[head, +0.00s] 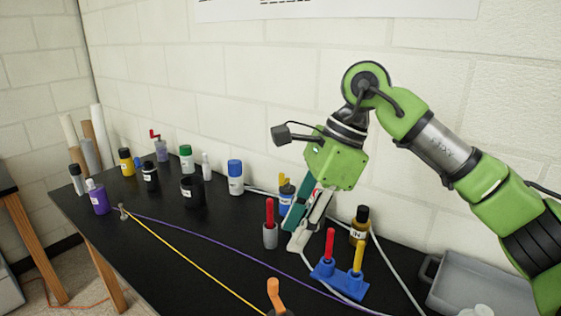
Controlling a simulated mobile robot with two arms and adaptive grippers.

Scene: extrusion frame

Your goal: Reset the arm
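My green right arm comes in from the right, with its elbow high against the wall. Its gripper (299,238) points down over the back part of the black table (190,260). The finger parts look teal and pale grey and lie close together from this angle, so I cannot tell whether they are open or shut. I see no object clearly held between them. My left arm and gripper are not in view.
Near the gripper stand a red-handled item in a grey cup (270,237), a blue holder (341,281) and an amber bottle (359,230). A grey tray (455,275) is at right. Several bottles stand at left. Yellow (195,262) and purple cords cross the table.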

